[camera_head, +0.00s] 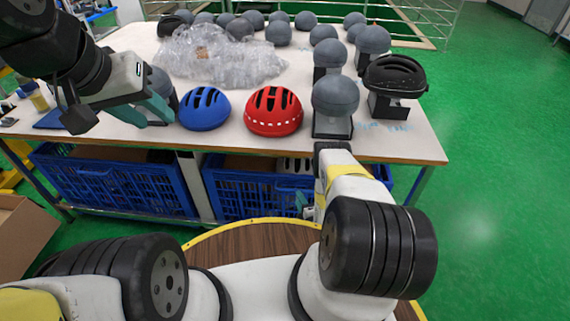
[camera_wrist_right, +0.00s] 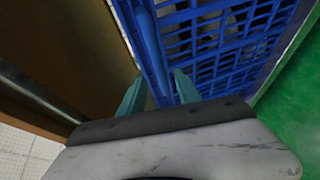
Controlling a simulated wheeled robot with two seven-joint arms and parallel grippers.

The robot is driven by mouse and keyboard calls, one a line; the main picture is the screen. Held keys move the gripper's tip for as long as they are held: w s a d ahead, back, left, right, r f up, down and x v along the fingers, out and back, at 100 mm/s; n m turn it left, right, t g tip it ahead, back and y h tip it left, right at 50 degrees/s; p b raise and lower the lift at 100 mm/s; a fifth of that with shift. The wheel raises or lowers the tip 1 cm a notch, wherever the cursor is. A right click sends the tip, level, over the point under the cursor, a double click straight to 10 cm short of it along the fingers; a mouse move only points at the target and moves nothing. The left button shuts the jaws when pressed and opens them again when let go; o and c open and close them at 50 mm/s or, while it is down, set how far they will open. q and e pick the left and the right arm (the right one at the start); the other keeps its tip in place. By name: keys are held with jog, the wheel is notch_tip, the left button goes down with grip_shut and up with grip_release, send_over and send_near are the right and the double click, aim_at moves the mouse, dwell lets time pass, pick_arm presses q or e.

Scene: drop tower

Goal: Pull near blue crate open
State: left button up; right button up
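Two blue crates are under the table in the head view: the left crate (camera_head: 115,186) and the right crate (camera_head: 250,193). My right arm reaches down to the right crate, with its gripper mostly hidden behind the arm. In the right wrist view my right gripper (camera_wrist_right: 160,95) has its teal fingers apart, one on each side of the blue crate's rim (camera_wrist_right: 151,45). Gaps show beside the rim; firm contact cannot be seen. My left gripper (camera_head: 150,113) is above the table's left part, beside the blue helmet (camera_head: 204,108), with fingers apart and empty.
The table (camera_head: 385,140) carries a red helmet (camera_head: 274,111), several grey head forms, a black helmet (camera_head: 393,76) and a clear plastic bag (camera_head: 215,55). A cardboard box (camera_head: 30,235) stands at left. Green floor (camera_head: 490,170) is clear at right.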

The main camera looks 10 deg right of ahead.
aim_at(294, 189)
jog(key=x, duration=0.7)
jog(key=shift+w+r, duration=0.1)
grip_shut()
dwell(1.2)
